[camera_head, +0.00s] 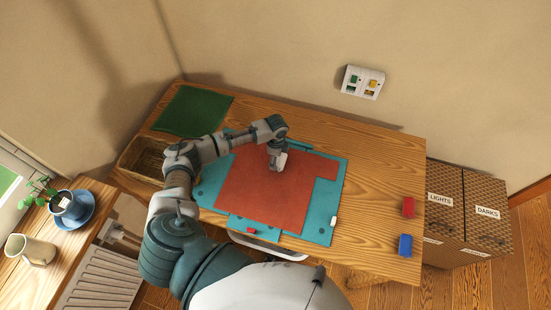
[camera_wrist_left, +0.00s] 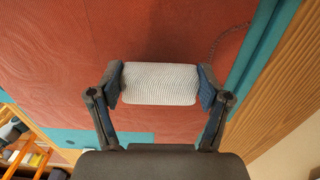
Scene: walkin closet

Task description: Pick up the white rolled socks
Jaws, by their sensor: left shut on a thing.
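The white rolled socks (camera_wrist_left: 160,84) show in the left wrist view as a ribbed white roll between the two fingers of my left gripper (camera_wrist_left: 160,86). The gripper is shut on them, one finger pad pressing each end. In the head view my left gripper (camera_head: 277,164) is over the red cloth on the table, with a little of the white socks (camera_head: 281,160) showing beside it. I cannot tell how far the socks are above the cloth. My right gripper is in neither view.
A red cloth (camera_head: 250,205) lies over a teal one (camera_head: 325,205) on the wooden table (camera_head: 375,160). A green cloth (camera_head: 193,110) and wicker basket (camera_head: 140,157) are at the left. Red (camera_head: 408,207) and blue (camera_head: 405,245) blocks lie at the right. Labelled hampers (camera_head: 485,213) stand beyond.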

